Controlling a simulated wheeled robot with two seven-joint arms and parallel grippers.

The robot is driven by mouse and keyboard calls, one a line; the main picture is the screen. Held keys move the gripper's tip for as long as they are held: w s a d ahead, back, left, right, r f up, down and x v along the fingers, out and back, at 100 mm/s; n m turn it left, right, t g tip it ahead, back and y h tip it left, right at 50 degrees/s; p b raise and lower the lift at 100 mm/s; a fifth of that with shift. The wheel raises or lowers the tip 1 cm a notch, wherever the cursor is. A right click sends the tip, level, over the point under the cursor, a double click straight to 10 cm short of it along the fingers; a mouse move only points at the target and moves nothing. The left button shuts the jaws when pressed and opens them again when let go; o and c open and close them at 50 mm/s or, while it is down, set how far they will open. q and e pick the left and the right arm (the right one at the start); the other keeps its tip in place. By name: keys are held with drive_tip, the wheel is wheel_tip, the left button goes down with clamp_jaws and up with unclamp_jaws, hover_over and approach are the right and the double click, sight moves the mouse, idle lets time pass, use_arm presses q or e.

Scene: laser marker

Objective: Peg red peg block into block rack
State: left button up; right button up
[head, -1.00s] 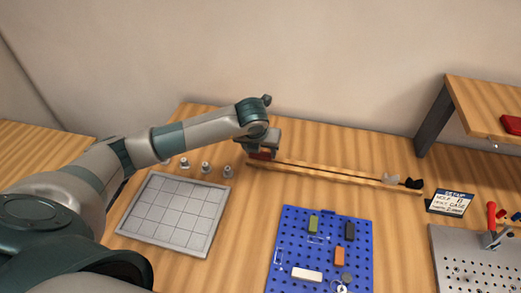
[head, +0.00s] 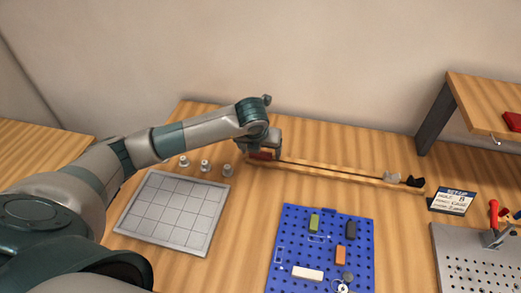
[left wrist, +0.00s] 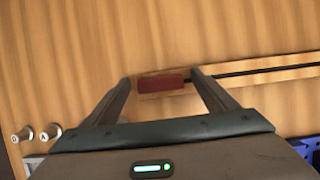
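The red peg block (head: 262,155) is at the left end of the long, narrow wooden block rack (head: 335,176). My left gripper (head: 264,150) is over that end, pointing down. In the left wrist view, the red peg block (left wrist: 161,85) lies between the fingertips of my left gripper (left wrist: 161,78), with a small gap showing on each side. The fingers look open around it. The rack (left wrist: 265,77) runs off to the right with a dark slot along it. I cannot tell whether the block is fully seated. My right gripper is not in view.
A grey gridded tray (head: 174,214) and several small metal knobs (head: 205,166) are to the left. A blue pegboard (head: 320,255) with coloured blocks is in front. A setup card (head: 453,199), a grey perforated plate (head: 475,265) and a wooden shelf (head: 490,95) are at right.

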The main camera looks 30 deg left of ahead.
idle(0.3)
use_arm(q)
drive_tip(key=shift+s+r, duration=0.15)
drive_tip(key=shift+r, duration=0.35)
drive_tip(key=b+v, duration=0.3)
drive_tip(key=v, duration=1.3)
drive_tip(key=shift+r, duration=0.2)
drive_tip(key=shift+s, duration=0.1)
